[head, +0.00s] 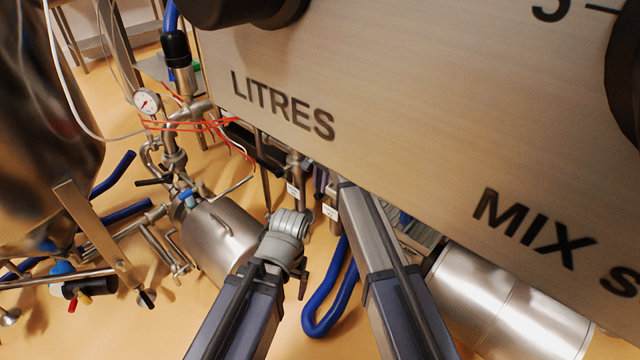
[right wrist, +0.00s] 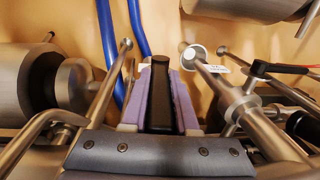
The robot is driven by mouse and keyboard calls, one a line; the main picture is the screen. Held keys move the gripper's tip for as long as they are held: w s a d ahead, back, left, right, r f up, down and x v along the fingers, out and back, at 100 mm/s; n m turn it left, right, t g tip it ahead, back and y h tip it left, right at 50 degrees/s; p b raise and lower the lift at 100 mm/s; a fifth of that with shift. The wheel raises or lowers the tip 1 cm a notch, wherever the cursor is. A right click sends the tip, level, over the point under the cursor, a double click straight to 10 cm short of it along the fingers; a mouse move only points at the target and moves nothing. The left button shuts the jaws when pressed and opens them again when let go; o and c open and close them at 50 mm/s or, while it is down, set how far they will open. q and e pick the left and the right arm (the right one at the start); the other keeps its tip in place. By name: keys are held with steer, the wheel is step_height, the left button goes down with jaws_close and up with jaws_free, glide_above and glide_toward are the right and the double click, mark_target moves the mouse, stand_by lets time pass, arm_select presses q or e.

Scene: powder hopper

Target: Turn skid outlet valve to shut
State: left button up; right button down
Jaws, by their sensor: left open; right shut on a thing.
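A black valve handle (right wrist: 160,100) stands upright in the right wrist view, between the two purple finger pads of my right gripper (right wrist: 160,68). The right gripper is shut on it. In the head view the right gripper (head: 322,182) is at the lower edge of the big steel panel, and its grip is mostly hidden there. White tags hang close to it. My left gripper (head: 303,281) is below the grey wrist joint, small and dark, beside the steel vessel and apart from the handle. It is open; its fingers are hard to make out.
A large steel panel (head: 380,130) marked LITRES and MIX covers the upper right. A steel vessel (head: 215,232) and pipework with a gauge (head: 147,101) stand to the left. A blue hose (head: 325,315) loops between my arms. A steel cylinder (head: 510,300) is at lower right.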

steer(key=shift+s+d+f+t+y+b, duration=0.1)
steer(key=shift+s+d+t+y+b, duration=0.25)
steer(key=shift+t+y, duration=0.2)
steer(key=shift+s+d+f+t+y+b, duration=0.1)
steer(key=shift+s+d+t+y+b, duration=0.1)
steer(key=shift+t+y+b, duration=0.3)
steer(key=c, duration=0.7)
jaws_free()
steer(key=shift+r, duration=0.1)
